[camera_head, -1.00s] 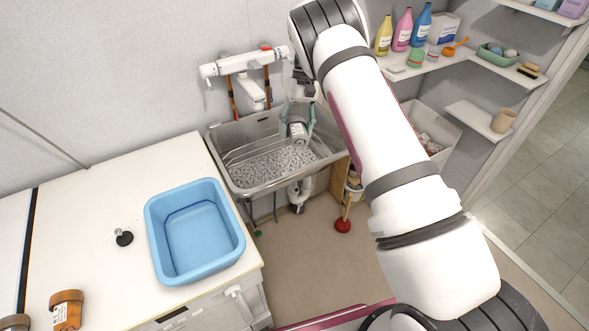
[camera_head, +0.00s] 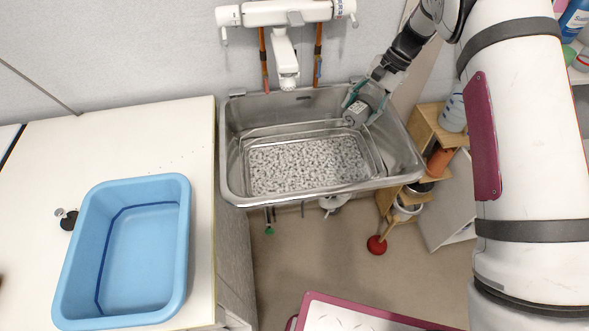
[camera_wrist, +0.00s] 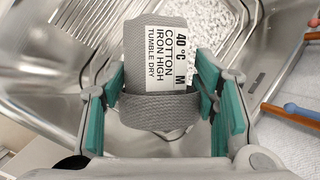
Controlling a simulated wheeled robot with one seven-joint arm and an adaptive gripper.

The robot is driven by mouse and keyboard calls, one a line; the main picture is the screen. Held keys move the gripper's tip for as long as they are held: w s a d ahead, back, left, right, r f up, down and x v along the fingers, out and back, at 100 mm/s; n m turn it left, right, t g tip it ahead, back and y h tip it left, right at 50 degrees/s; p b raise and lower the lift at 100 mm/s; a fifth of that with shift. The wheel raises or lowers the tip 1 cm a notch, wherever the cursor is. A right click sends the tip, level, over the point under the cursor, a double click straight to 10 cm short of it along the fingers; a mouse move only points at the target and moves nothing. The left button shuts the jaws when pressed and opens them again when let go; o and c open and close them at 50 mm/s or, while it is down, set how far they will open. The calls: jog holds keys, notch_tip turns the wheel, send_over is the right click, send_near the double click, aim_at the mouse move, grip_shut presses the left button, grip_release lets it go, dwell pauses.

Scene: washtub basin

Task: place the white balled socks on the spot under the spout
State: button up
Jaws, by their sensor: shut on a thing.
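My gripper (camera_head: 364,102) is shut on a grey, knitted, rolled bundle (camera_head: 355,114) that looks like balled socks; it looks grey rather than white. In the wrist view the bundle (camera_wrist: 160,108) sits between the teal finger pads of my gripper (camera_wrist: 163,95). Its white label reads 40 °C, M, cotton, iron high, tumble dry. In the head view it hangs over the right back part of the steel basin (camera_head: 232,185), to the right of the white spout (camera_head: 287,68). The spot under the spout is not clearly marked; no other socks are visible.
A metal-rimmed tray with a speckled grey-white bottom (camera_head: 300,165) lies in the basin. A blue tub (camera_head: 175,290) stands on the white counter (camera_head: 150,130) at left. A wooden shelf (camera_head: 430,125) with bottles stands close right of the basin.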

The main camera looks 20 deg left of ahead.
jog(key=s+a+f+m+t+b, duration=0.2)
jog(key=s+a+f+m+b, duration=0.15)
jog(key=a+f+b, duration=0.55)
jog(key=s+a+f+m+t+b, duration=0.15)
jog(key=a+f+m+b, duration=0.25)
jog(key=a+f+b, duration=0.5)
jog(key=shift+y, duration=0.4)
notch_tip(320, 180, down, 10)
jog(key=shift+r+b, duration=0.15)
jog(key=shift+b, duration=1.1)
jog(key=shift+f, duration=0.2)
jog(key=o, duration=1.2)
jog(key=shift+r, duration=0.1)
